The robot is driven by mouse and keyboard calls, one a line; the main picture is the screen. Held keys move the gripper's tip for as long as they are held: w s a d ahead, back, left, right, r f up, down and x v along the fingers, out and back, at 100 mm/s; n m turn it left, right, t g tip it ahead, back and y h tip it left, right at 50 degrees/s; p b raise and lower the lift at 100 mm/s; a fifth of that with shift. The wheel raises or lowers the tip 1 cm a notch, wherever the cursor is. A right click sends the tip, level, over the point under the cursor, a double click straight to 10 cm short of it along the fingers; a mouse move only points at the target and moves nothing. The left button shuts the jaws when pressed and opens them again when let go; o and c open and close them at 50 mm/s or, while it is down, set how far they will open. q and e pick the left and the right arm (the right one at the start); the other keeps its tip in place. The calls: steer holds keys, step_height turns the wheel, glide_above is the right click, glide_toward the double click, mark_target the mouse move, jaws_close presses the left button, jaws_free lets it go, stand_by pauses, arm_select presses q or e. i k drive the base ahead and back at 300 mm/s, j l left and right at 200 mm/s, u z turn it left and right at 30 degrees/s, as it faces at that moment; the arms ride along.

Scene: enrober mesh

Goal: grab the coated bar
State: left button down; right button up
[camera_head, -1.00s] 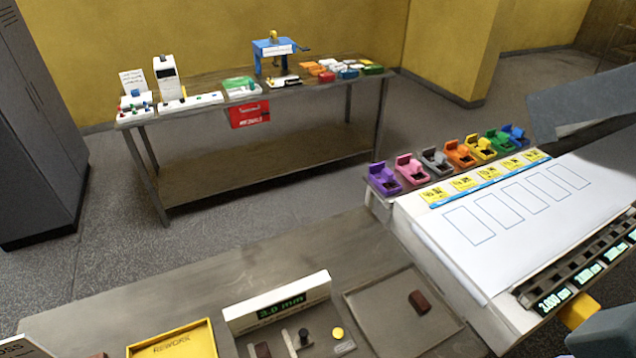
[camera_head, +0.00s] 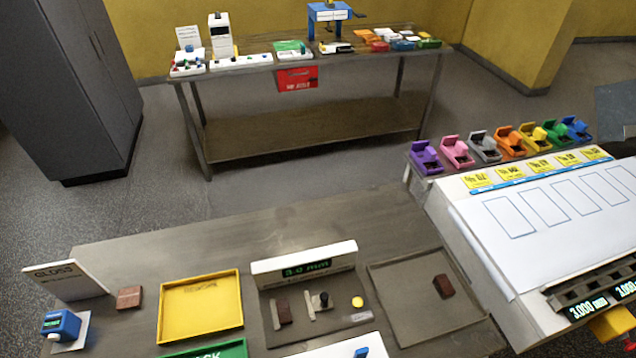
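Three dark brown bars show in the head view, and I cannot tell for sure which is the coated bar. One bar (camera_head: 443,287) lies in the shallow grey tray (camera_head: 376,283) at the right of the near table. One bar (camera_head: 284,313) sits at the gauge with the green "3.0 mm" display (camera_head: 305,267). A redder-brown block (camera_head: 129,297) lies on the bare tabletop beside the "GLOSS" sign (camera_head: 62,277). Neither of my grippers is in view.
A yellow rework tray (camera_head: 164,314) and a partly cut-off green tray (camera_head: 238,349) stand left of the gauge. A blue device (camera_head: 61,324) is at the far left. The white machine (camera_head: 480,225) borders the right. The tabletop's back part is clear.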

mark_target(285, 316)
steer(key=j, duration=0.3)
steer(key=l+u, duration=0.25)
steer(key=k+l+u, duration=0.1)
steer(key=l+u, duration=0.15)
steer(key=l, duration=0.75)
steer(key=i+l+u, duration=0.15)
steer(key=l, duration=0.6)
